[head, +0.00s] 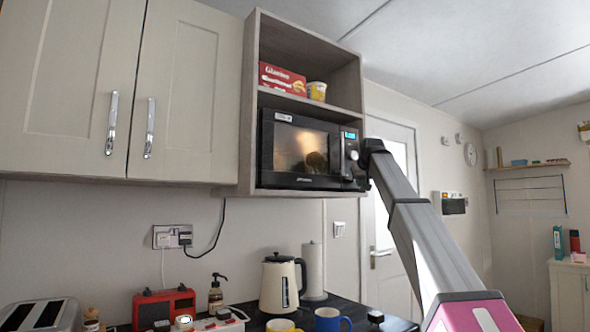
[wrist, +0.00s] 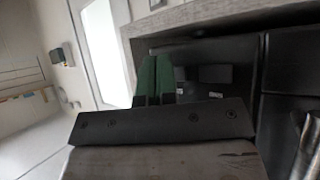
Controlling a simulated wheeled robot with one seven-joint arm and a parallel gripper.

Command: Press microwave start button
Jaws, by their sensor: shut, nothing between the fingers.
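The black microwave (head: 266,150) sits in the lower opening of the wall cabinet, its door shut. Its window glows warm orange with a dark shape inside, and a small cyan display is lit on the control panel (head: 350,137) at its right. My arm comes up from the lower right and ends at that panel. In the wrist view my gripper (wrist: 156,75) shows green fingers together, empty, in front of the dark panel (wrist: 205,60). Small pale marks show beside the fingers. I cannot make out the start button or tell whether the fingertips touch the panel.
The wood cabinet frame (head: 250,100) surrounds the microwave; a red box (head: 283,79) and a yellow tub (head: 317,91) stand on the shelf above. A kettle (head: 280,283), mugs and a toaster (head: 42,315) stand on the counter below. A door (head: 385,250) is behind my arm.

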